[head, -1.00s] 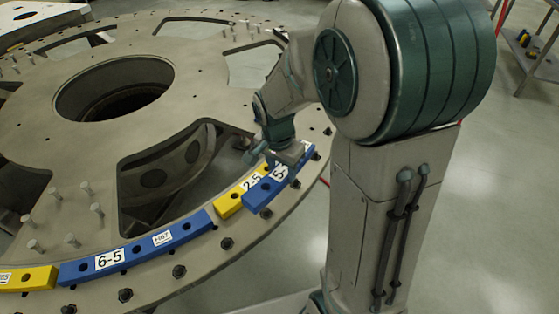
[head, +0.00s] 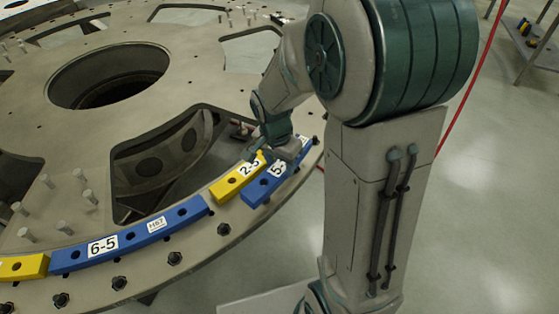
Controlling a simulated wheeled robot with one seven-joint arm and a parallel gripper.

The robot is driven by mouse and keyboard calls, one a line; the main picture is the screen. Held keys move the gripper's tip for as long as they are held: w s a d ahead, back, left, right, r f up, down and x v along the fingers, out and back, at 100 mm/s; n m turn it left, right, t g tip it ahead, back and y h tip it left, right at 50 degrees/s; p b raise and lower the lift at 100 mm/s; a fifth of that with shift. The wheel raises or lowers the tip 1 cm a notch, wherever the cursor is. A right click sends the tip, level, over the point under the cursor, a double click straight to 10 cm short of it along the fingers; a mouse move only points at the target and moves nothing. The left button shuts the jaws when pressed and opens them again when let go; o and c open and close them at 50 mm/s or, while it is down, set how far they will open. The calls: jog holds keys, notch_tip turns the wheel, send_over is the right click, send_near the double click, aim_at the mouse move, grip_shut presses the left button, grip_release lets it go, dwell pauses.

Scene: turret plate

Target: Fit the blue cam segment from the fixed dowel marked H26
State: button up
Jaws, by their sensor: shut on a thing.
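My gripper (head: 287,153) is shut on the blue cam segment (head: 257,190), near its far right end. The segment's label starts with "5-"; the gripper hides the rest. It lies alongside the outer edge of a yellow segment (head: 228,190) marked 2-5, over the bolt line of the turret plate (head: 85,135). I cannot tell whether it touches the plate or hovers just above it. No dowel marked H26 can be made out.
A long blue segment (head: 126,240) marked 6-5, with a small H67 tag, lies on the rim at left, beside another yellow segment (head: 22,266). Several upright pins (head: 62,226) stand inward of them. Large openings cut the plate. Open floor (head: 460,240) lies right.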

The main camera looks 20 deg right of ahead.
aim_at(279, 168)
jog(key=shift+f+b, duration=1.9)
jog(key=shift+f, duration=0.25)
jog(key=o, duration=1.3)
notch_tip(279, 168, up, 14)
jog(key=s+a, duration=0.1)
jog(key=shift+a+f, duration=0.15)
jog(key=shift+a, duration=0.05)
